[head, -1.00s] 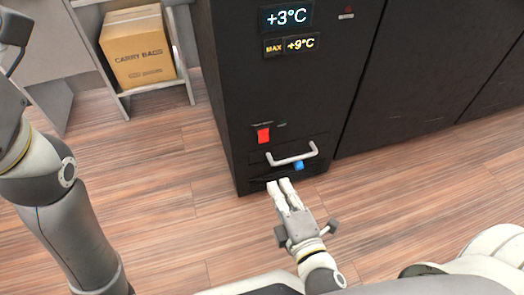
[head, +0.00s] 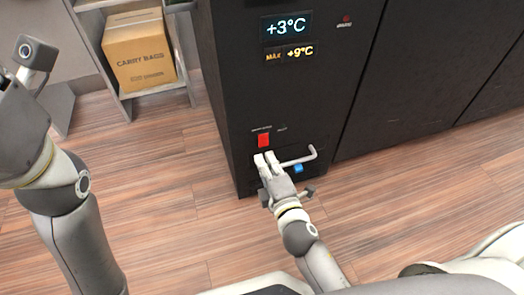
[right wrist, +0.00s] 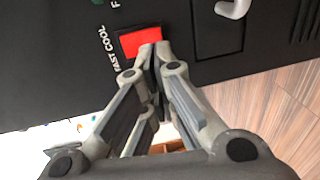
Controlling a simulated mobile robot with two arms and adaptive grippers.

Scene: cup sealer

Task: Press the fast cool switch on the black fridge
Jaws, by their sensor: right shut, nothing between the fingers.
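The black fridge (head: 225,95) stands in front of me. Its fast cool switch (head: 263,140) is a red rectangle low on the front; in the right wrist view the red switch (right wrist: 139,39) has "FAST COOL" printed beside it. My right gripper (head: 265,158) is shut and empty, its fingertips just below the switch in the head view. In the right wrist view its fingertips (right wrist: 152,48) overlap the switch's lower right edge; I cannot tell whether they touch it. Of my left gripper only the body (head: 18,125) shows at the left edge; its fingers are out of frame.
A pale handle (head: 312,155) and a small blue part (head: 298,168) are right of my right gripper. Displays (head: 286,26) reading +3°C and MAX +9°C are higher up. A carry bags box (head: 139,50) sits on a shelf at the left. The wooden floor (head: 180,215) is clear.

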